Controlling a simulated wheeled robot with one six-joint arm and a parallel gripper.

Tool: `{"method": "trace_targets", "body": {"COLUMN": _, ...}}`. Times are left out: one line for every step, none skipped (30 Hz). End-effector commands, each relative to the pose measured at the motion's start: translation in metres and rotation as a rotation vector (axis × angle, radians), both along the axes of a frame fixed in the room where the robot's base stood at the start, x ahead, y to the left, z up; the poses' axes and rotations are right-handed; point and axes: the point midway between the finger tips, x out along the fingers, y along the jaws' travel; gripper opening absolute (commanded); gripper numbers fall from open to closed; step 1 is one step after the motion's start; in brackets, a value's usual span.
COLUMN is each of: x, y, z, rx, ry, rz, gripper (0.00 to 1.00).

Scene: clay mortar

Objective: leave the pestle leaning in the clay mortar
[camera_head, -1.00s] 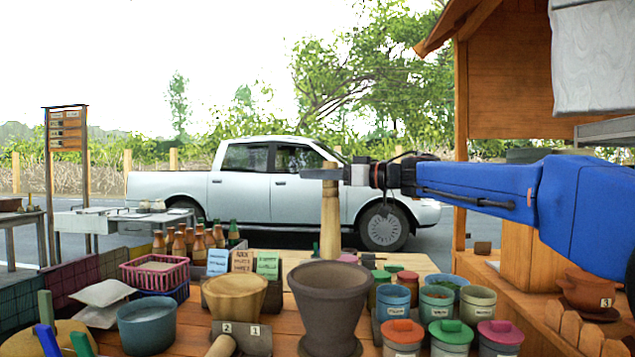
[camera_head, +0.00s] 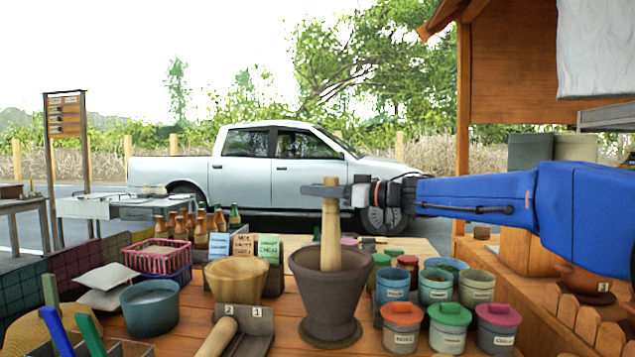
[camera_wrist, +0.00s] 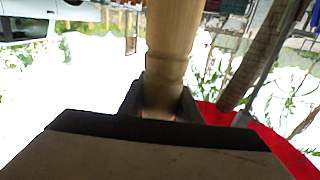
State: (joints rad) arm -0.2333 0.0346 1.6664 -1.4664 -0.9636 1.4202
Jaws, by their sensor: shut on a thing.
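The clay mortar (camera_head: 328,290) is a dark brown, flared pot standing on the wooden counter. A pale wooden pestle (camera_head: 331,228) stands nearly upright above it, its lower end hidden inside the mortar's rim. I cannot tell whether it touches the bottom. My gripper (camera_head: 332,190) reaches in from the right and is shut on the pestle near its top. In the wrist view the pestle (camera_wrist: 170,45) sits between the dark fingers (camera_wrist: 162,100).
A wooden mortar (camera_head: 236,279) stands close to the left, with another pestle (camera_head: 216,337) lying in front. Lidded jars (camera_head: 402,328) and open cups (camera_head: 436,286) crowd the right side. A blue-grey bowl (camera_head: 149,307) and pink basket (camera_head: 157,257) are farther left.

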Motion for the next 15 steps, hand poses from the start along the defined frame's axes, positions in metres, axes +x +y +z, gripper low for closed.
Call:
{"method": "trace_targets", "body": {"x": 0.000, "y": 0.000, "z": -0.004, "rx": 0.001, "ry": 0.001, "rz": 0.000, "gripper": 0.00}}
{"method": "trace_targets", "body": {"x": 0.000, "y": 0.000, "z": -0.006, "rx": 0.000, "ry": 0.000, "rz": 0.000, "gripper": 0.00}}
{"method": "trace_targets", "body": {"x": 0.000, "y": 0.000, "z": -0.010, "rx": 0.000, "ry": 0.001, "rz": 0.000, "gripper": 0.00}}
{"method": "trace_targets", "body": {"x": 0.000, "y": 0.000, "z": -0.012, "rx": 0.000, "ry": 0.001, "rz": 0.000, "gripper": 0.00}}
{"method": "trace_targets", "body": {"x": 0.000, "y": 0.000, "z": -0.015, "rx": 0.000, "ry": 0.001, "rz": 0.000, "gripper": 0.00}}
{"method": "trace_targets", "body": {"x": 0.000, "y": 0.000, "z": -0.018, "rx": 0.000, "ry": 0.000, "rz": 0.000, "gripper": 0.00}}
{"method": "trace_targets", "body": {"x": 0.000, "y": 0.000, "z": -0.020, "rx": 0.000, "ry": 0.000, "rz": 0.000, "gripper": 0.00}}
{"method": "trace_targets", "body": {"x": 0.000, "y": 0.000, "z": -0.022, "rx": 0.000, "ry": 0.000, "rz": 0.000, "gripper": 0.00}}
{"method": "trace_targets", "body": {"x": 0.000, "y": 0.000, "z": -0.026, "rx": 0.000, "ry": 0.001, "rz": 0.000, "gripper": 0.00}}
{"method": "trace_targets", "body": {"x": 0.000, "y": 0.000, "z": -0.028, "rx": 0.001, "ry": 0.002, "rz": 0.000, "gripper": 0.00}}
{"method": "trace_targets", "body": {"x": 0.000, "y": 0.000, "z": -0.031, "rx": 0.000, "ry": 0.001, "rz": 0.001, "gripper": 0.00}}
{"method": "trace_targets", "body": {"x": 0.000, "y": 0.000, "z": -0.034, "rx": 0.000, "ry": 0.000, "rz": 0.001, "gripper": 0.00}}
{"method": "trace_targets", "body": {"x": 0.000, "y": 0.000, "z": -0.036, "rx": 0.000, "ry": 0.000, "rz": 0.001, "gripper": 0.00}}
{"method": "trace_targets", "body": {"x": 0.000, "y": 0.000, "z": -0.038, "rx": 0.000, "ry": 0.000, "rz": 0.001, "gripper": 0.00}}
{"method": "trace_targets", "body": {"x": 0.000, "y": 0.000, "z": -0.042, "rx": 0.000, "ry": 0.001, "rz": 0.001, "gripper": 0.00}}
